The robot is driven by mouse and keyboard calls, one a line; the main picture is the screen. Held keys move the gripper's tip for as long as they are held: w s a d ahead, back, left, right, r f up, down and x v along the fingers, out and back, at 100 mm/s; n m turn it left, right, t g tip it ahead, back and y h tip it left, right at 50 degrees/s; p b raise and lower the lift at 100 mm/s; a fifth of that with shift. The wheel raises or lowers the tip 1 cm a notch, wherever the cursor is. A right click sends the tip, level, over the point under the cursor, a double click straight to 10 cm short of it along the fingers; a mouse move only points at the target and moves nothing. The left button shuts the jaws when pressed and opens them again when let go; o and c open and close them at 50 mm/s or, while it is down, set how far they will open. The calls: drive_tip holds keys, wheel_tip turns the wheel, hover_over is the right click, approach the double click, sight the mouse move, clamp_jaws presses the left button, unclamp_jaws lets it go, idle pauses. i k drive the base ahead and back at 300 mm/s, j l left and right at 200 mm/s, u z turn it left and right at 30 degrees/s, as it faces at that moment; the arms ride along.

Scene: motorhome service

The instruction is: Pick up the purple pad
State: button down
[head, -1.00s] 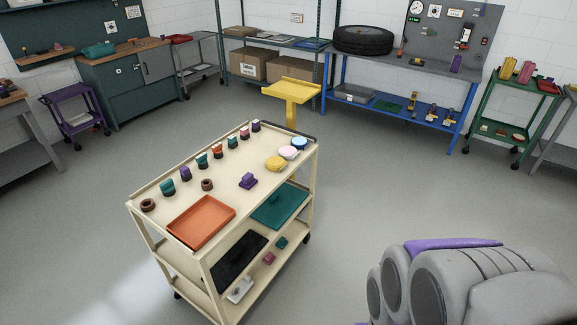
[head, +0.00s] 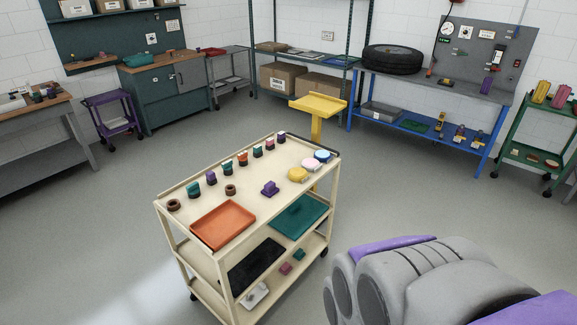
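A small purple piece (head: 269,188), with a raised block on a wider base, sits on the top shelf of the cream cart (head: 190,262), right of centre. Other purple pieces on that shelf are a small block (head: 211,178) in the back row and one at its far end (head: 281,138). A pale pinkish-lilac round pad (head: 310,164) lies between a yellow pad (head: 298,175) and a blue-topped pad (head: 322,155). I cannot tell for certain which is the purple pad. My grey and purple arm fills the lower right, clear of the cart; my gripper's fingers are not visible.
An orange tray (head: 222,225) and a teal tray (head: 298,216) are on the cart. A black tray (head: 254,264) lies on a lower shelf. A yellow stand (head: 317,104) is behind the cart. A blue workbench (head: 425,124) stands at the back right. Grey floor around the cart is clear.

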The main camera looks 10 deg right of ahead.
sight(270, 189)
drive_tip(key=i+l, duration=0.1)
drive_tip(key=i, duration=0.45)
drive_tip(key=i+l+u, duration=0.1)
drive_tip(key=i, duration=0.4)
drive_tip(key=i+l, duration=0.1)
drive_tip(key=i, duration=0.45)
